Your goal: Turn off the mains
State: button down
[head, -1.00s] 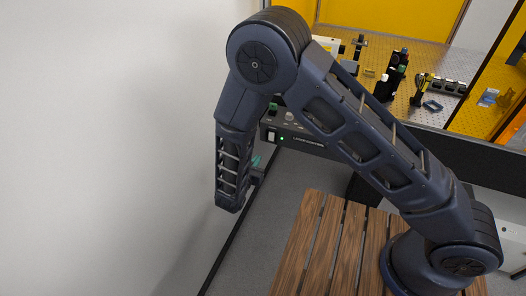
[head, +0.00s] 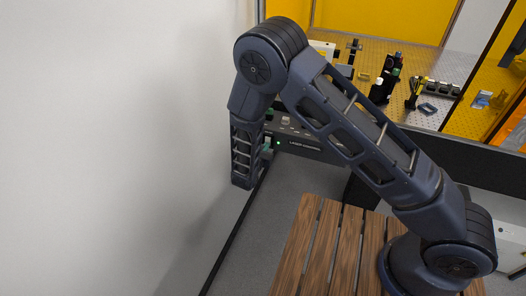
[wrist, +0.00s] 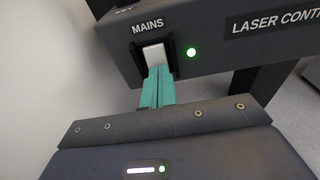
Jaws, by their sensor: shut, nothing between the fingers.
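The mains switch (wrist: 154,56) is a white rocker under the label "MAINS" on the dark front of the laser control box (wrist: 225,55). A green lamp (wrist: 191,52) glows to the right of the switch. My gripper (wrist: 158,70) has teal fingers, shut with nothing between them. The fingertips are at the lower edge of the rocker in the wrist view and cover its bottom; I cannot tell whether they touch it. In the head view the laser control box (head: 318,148) is partly hidden behind my arm, and the lamp (head: 278,143) is lit.
A white wall (head: 110,130) stands close on the left of my arm. A slatted wooden surface (head: 318,245) is in front, below the arm. Behind the box, a perforated optical bench (head: 440,75) carries several devices inside a yellow enclosure. Grey floor shows between wall and slats.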

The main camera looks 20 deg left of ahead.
dwell(0.4)
jog(key=shift+w+f+t, duration=0.15)
jog(key=shift+w+t, duration=0.25)
jog(key=shift+t, duration=0.1)
jog(key=s+f, duration=0.2)
jog(key=s, duration=1.2)
jog(key=shift+s, duration=0.25)
jog(key=shift+g, duration=0.5)
notch_tip(320, 180, up, 4)
jog(key=shift+a+r, duration=0.1)
jog(key=shift+r, duration=0.1)
jog(key=shift+w, duration=0.1)
